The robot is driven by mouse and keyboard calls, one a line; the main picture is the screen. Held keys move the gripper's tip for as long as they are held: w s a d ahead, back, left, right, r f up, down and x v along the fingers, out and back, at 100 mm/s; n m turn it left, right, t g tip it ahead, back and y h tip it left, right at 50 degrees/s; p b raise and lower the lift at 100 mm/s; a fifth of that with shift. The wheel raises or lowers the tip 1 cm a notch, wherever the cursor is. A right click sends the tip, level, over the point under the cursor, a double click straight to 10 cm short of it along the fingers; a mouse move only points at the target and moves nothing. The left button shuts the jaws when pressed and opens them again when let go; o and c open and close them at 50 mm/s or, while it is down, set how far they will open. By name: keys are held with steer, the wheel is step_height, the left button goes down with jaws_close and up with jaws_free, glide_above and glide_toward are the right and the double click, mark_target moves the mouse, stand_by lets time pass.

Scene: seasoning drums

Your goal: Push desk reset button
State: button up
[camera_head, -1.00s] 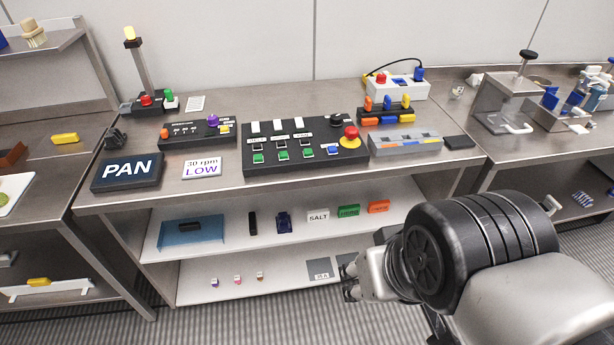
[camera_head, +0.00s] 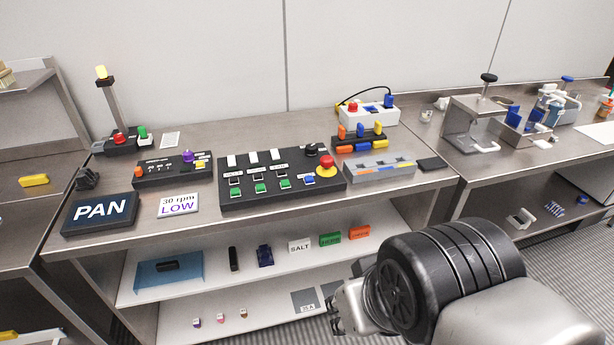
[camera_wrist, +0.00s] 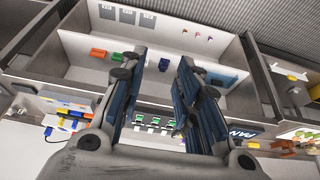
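A black control panel (camera_head: 282,177) lies on the steel desk (camera_head: 395,196), with white switches, several green buttons, a blue button (camera_head: 309,180) and a red mushroom button (camera_head: 327,165) on a yellow base. Which one is the desk reset button, I cannot tell; the labels are too small to read. A second black panel (camera_head: 173,169) to its left has an orange, a purple and a yellow control. My gripper (camera_head: 337,309) is low in front of the desk, apart from every button. In the wrist view its two fingers (camera_wrist: 163,65) are spread, with nothing between them.
Left of the panels are a PAN sign (camera_head: 100,212), a LOW card (camera_head: 178,205) and a lamp post base (camera_head: 121,141) with red and green buttons. A white box (camera_head: 371,114) with a red button stands at the back. Shelves below hold small items.

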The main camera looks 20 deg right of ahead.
jaws_close()
stand_by(1.4)
